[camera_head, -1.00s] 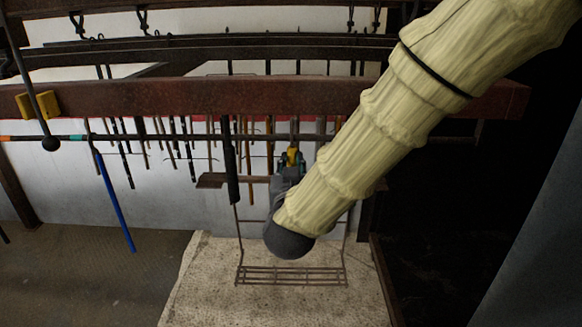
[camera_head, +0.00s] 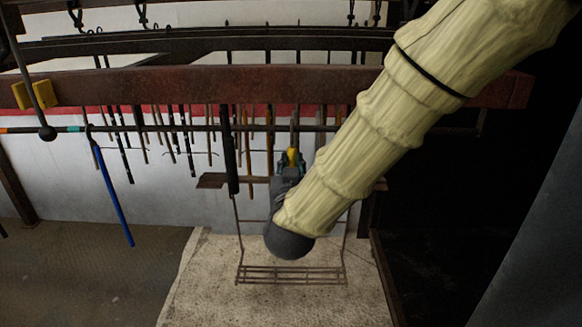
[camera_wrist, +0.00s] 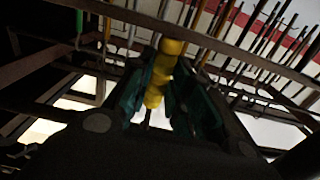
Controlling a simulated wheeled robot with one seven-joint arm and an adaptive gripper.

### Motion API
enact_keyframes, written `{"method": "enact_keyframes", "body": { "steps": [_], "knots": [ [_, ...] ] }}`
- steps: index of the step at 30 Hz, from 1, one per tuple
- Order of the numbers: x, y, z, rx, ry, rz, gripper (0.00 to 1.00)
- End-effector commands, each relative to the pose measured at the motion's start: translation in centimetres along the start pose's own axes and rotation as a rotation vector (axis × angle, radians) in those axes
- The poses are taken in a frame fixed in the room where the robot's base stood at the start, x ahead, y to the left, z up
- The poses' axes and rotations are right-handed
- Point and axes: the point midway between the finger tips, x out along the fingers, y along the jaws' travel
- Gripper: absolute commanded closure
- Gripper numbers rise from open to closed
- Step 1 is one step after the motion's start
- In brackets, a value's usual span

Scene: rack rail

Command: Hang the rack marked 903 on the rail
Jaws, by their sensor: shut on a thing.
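A brown wire rack (camera_head: 291,281) hangs below my gripper (camera_head: 291,162), with a shelf of thin bars at its bottom and a brown crosspiece (camera_head: 211,181) at its top. My gripper's teal fingers are shut around a yellow grip piece (camera_head: 292,155) at the rack's top, also seen in the wrist view (camera_wrist: 158,80). My arm hides part of the rack's right side. No number can be read. The rail (camera_head: 200,128) is a thin dark bar running across just above the gripper in the picture. I cannot tell the depth gap between them.
A thick red-brown beam (camera_head: 210,90) runs above the rail. Several thin rods hang around and behind it. A blue rod (camera_head: 113,195) hangs at the left. A dark ball-ended rod (camera_head: 47,132) is at far left. A pale slab (camera_head: 210,285) lies below the rack.

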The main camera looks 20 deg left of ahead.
Motion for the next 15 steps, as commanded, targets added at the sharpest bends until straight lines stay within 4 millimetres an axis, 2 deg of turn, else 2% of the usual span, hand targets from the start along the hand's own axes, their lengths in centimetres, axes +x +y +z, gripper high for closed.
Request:
{"method": "enact_keyframes", "body": {
  "steps": [15],
  "knots": [
    [0.02,0.00,0.22,0.000,0.002,0.000,1.00]
  ]
}}
